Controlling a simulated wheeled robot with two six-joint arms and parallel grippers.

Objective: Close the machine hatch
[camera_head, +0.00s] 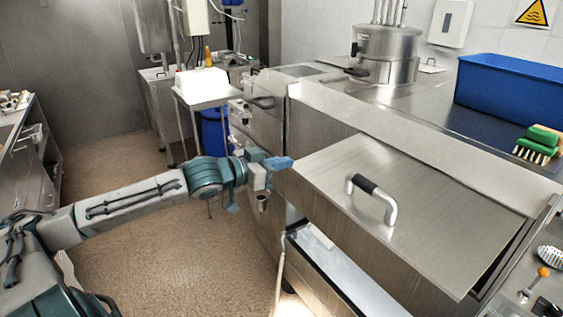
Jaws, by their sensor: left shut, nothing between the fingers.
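The machine hatch (420,190) is a flat brushed-steel panel in the right half of the head view. It juts out from the steel machine (400,140), and an open gap shows beneath it. A curved handle (372,197) with a dark grip is on its upper face. My left gripper (284,163) is shut and empty, with its blue fingertips pointing right at the hatch's far left corner. I cannot tell whether they touch the panel. The handle is clear of the gripper. My right gripper is out of view.
A blue bin (510,92) and green brushes (540,142) sit on the machine's top. A steel pot (386,52) stands at the back. A small table (205,97) stands behind my left arm. The brown floor (150,230) is free at left.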

